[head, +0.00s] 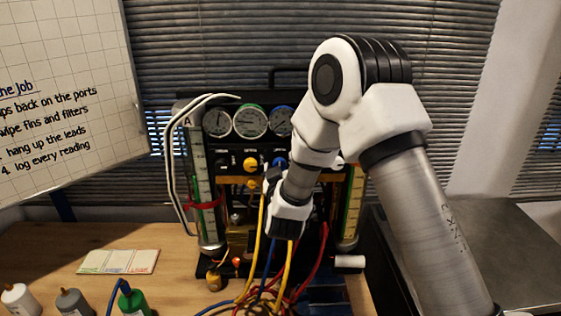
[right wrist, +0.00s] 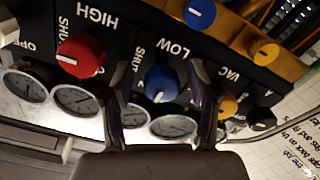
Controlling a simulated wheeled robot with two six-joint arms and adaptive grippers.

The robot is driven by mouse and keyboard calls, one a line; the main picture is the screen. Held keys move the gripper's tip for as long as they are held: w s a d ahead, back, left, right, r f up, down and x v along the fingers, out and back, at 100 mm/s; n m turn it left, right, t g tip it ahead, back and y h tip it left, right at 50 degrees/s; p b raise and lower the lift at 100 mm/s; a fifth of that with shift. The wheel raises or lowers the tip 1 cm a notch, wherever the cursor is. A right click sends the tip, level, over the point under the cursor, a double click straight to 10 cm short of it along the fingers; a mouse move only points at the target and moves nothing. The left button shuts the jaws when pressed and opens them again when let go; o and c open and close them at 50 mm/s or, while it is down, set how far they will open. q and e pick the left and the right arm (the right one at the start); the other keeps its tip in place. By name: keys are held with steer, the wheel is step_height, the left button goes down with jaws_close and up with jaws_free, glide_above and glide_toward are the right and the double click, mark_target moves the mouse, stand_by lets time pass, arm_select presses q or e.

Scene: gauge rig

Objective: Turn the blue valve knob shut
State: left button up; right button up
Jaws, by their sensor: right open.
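The blue valve knob (right wrist: 161,84) sits on the black panel beside the word LOW, with a white pointer mark on its lower part in the right wrist view. A bit of blue at the panel also shows in the head view (head: 280,162), partly hidden by my right arm. My right gripper (right wrist: 161,78) is open, with one finger on each side of the blue knob. I cannot tell whether either finger touches it. In the head view my right gripper (head: 273,181) is at the panel front, its fingers partly hidden. My left gripper is not in view.
A red knob (right wrist: 80,56) by HIGH and a yellow knob (head: 250,163) by VAC flank the blue one. Round gauges (head: 249,121) line the panel. Yellow, blue and red hoses (head: 289,265) hang below.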

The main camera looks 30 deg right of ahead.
steer(key=shift+s+a, duration=0.1)
steer(key=shift+a, duration=0.05)
steer(key=shift+a+r, duration=0.1)
steer(key=c, duration=0.4)
jaws_close()
